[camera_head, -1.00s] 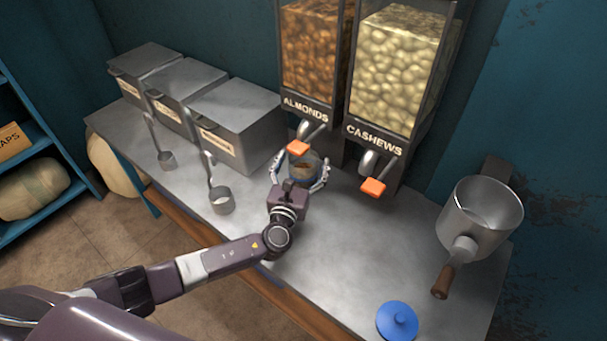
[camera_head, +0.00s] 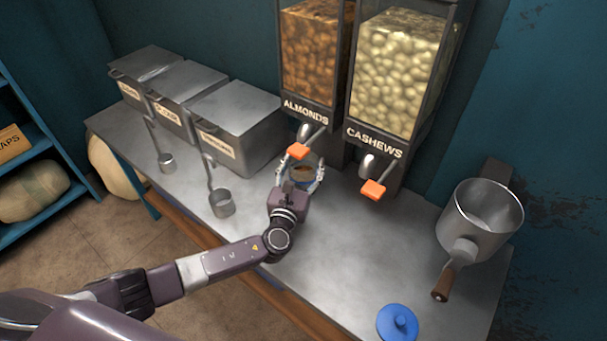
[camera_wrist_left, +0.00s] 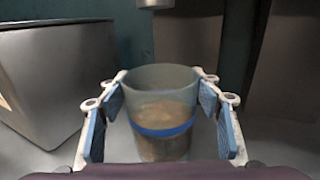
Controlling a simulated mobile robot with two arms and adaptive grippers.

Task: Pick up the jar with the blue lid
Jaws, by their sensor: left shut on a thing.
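A clear jar (camera_wrist_left: 162,95) with a blue band and brown contents stands between the fingers of my left gripper. It also shows in the head view (camera_head: 304,173), under the almond spout, with no lid on it. My left gripper (camera_head: 301,180) is shut on the jar, one finger at each side; in the left wrist view its blue-padded fingers (camera_wrist_left: 160,108) flank the jar. A blue lid (camera_head: 398,322) with a knob lies apart, at the front right of the counter. My right gripper is not in view.
The almond dispenser (camera_head: 314,60) and cashew dispenser (camera_head: 394,80) have orange levers overhanging the counter. Metal bins (camera_head: 240,125) and two scoops (camera_head: 222,203) stand at left. A metal pot with a wooden handle (camera_head: 482,220) is at right. The counter's middle (camera_head: 365,250) is clear.

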